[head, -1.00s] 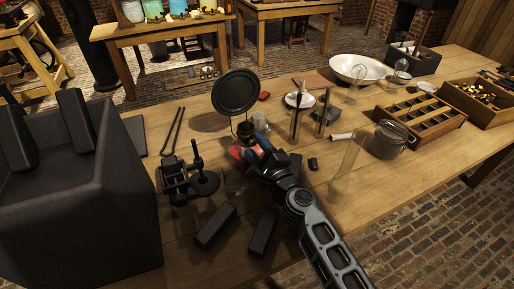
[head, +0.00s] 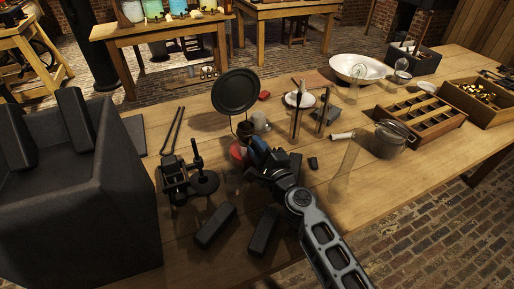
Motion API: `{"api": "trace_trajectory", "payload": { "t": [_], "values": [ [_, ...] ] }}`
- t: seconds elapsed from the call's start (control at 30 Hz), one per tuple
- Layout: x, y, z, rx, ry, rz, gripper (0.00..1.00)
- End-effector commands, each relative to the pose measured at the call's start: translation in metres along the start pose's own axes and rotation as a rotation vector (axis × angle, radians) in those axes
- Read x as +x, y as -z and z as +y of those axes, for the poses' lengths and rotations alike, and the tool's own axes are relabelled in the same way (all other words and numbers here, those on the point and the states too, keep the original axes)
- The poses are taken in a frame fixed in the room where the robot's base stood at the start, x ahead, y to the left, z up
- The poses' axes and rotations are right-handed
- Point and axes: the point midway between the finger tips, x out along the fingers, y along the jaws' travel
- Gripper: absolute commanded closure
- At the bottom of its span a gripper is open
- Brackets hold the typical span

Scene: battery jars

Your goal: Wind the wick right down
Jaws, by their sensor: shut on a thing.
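A small lamp with a red body (head: 238,150) stands on the wooden bench left of the middle in the head view. A round black disc (head: 236,91) on a thin wire frame rises above and behind it. My gripper (head: 252,143) reaches in from the lower right to the lamp's right side. Its fingers are shut on a small part of the lamp. That part, the wick and much of the lamp's right side are hidden by the fingers or too small to make out.
A black stand with a round base (head: 204,183) is close on the left. Two dark blocks (head: 215,225) (head: 263,231) lie in front. A grey rounded thing (head: 260,121) sits behind my gripper. A clear glass tube (head: 343,172) stands to the right, near a glass jar (head: 388,141).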

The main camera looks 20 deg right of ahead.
Motion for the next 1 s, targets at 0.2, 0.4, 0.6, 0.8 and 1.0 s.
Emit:
{"api": "trace_trajectory", "payload": {
  "t": [0.2, 0.4, 0.6, 0.8, 1.0],
  "values": [
    [-0.0002, -0.0001, 0.0005, -0.05, -0.001, 0.0, 1.0],
    [-0.0002, -0.0002, 0.0007, -0.049, -0.001, 0.0, 0.76],
    [-0.0002, -0.0001, 0.0005, -0.048, -0.001, 0.0, 0.57],
    [-0.0001, -0.0001, 0.0003, -0.048, -0.001, 0.0, 0.52],
    [-0.0063, 0.0003, 0.0007, -0.048, -0.001, 0.0, 0.52]
  ]
}}
